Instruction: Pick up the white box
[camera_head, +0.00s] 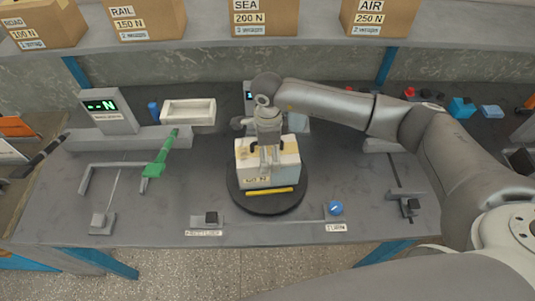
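A white box (286,175) with a yellowish top and a partly covered label on its front stands on a round black turntable (287,206). My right arm comes in from the right, and my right gripper (269,170) points down at the middle of the box. Its fingers overlap the box's top and front in this view. I cannot tell whether they touch the box, or whether they are open or shut. My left gripper is not in view.
A yellow bar (269,191) lies in front of the box. A blue knob (335,208) is at the right front. A green-handled lever (160,155), a white open tray (188,112) and a display (103,107) stand left. Brown cartons (145,18) line the shelf above.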

